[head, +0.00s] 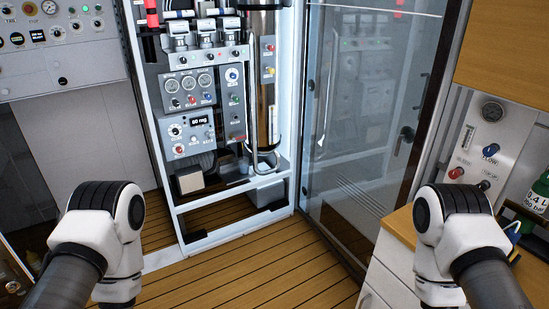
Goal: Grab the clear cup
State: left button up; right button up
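No clear cup can be made out in the head view. My two arms come in from the lower left and lower right, showing white and black joints. Neither gripper shows; both are out of the picture or hidden behind my arm links. A tall equipment rack (163,185) with gauges and knobs stands ahead, with a shiny metal cylinder (263,80) at its right side.
A glass door (350,130) stands to the right of the rack. The slatted wooden floor (255,265) between my arms is clear. A control panel (55,45) is at upper left.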

aim_at(244, 166)
jog(key=i+l+u, duration=0.25)
jog(key=i+l, duration=0.2)
jog(key=i+l+u, duration=0.3)
jog(key=i+l, duration=0.3)
jog(key=i+j+z, duration=0.1)
jog(key=j, duration=0.3)
jog(key=i+j+z, duration=0.1)
jog(key=i+j, duration=0.15)
jog(key=i+j+z, duration=0.1)
jog(key=i+z, duration=0.35)
jog(key=i, duration=0.7)
